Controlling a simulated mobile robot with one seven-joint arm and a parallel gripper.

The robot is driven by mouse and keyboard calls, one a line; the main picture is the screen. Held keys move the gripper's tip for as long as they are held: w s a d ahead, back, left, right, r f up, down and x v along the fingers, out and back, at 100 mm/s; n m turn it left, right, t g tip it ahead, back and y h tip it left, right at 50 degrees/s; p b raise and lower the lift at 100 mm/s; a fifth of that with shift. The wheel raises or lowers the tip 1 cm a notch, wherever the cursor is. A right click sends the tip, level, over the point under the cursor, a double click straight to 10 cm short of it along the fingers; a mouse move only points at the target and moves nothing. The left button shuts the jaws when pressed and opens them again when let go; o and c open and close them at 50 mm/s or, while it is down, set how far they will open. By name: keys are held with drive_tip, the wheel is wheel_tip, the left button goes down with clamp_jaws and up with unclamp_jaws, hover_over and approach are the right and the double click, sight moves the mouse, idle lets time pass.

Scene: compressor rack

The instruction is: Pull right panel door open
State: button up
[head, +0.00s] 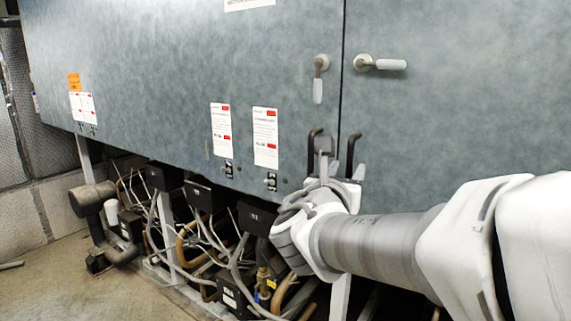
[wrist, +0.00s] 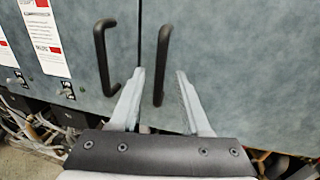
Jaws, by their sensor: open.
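The right panel door (head: 460,120) is grey-blue and looks shut, flush beside the left door (head: 170,60) along a vertical seam. Its black bar handle (head: 351,155) stands just right of the seam; it also shows in the wrist view (wrist: 161,65). The right door's lever latch (head: 385,64) lies horizontal. My gripper (head: 341,160) is open at the lower part of the doors. In the wrist view, the right handle's lower part appears between my two fingertips (wrist: 160,74). I cannot tell whether either finger touches it.
The left door's black handle (wrist: 105,55) is close beside my left finger. The left door's latch (head: 318,80) hangs vertical. Pipes, cables and black boxes (head: 258,217) fill the space under the doors. Bare floor (head: 50,285) is at lower left.

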sight(349, 166)
drive_tip(key=shift+x, duration=1.65)
clamp_jaws()
